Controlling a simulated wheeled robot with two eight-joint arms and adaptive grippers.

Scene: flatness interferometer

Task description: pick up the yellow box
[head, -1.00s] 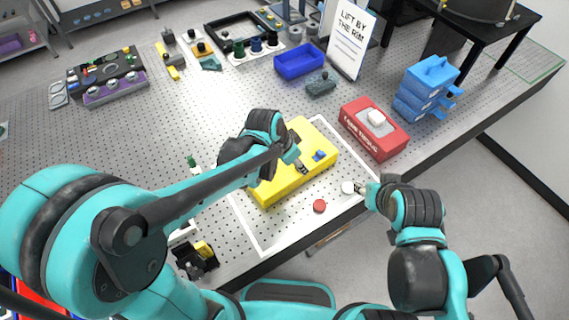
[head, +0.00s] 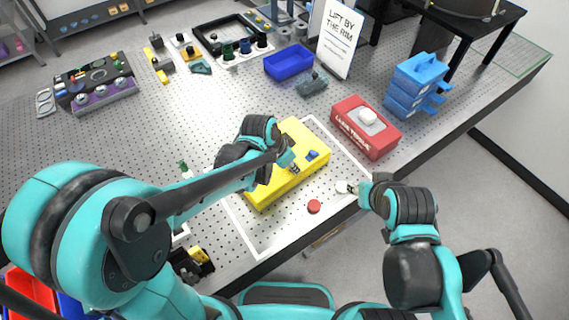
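The yellow box (head: 265,193) lies on the perforated table inside a white outlined rectangle, with a small blue part (head: 312,155) on its top near the right end. My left gripper (head: 295,169) is over the top of the box, and its forearm and wrist hide part of the box. Whether its fingers touch the box or are open cannot be told. My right gripper (head: 355,188) is low at the front edge of the table, right of the box and beside a small white round piece (head: 342,187). Its fingers are too small to read.
A red disc (head: 314,206) lies in front of the box. A blue tray (head: 288,66) and a sign (head: 337,38) stand behind.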

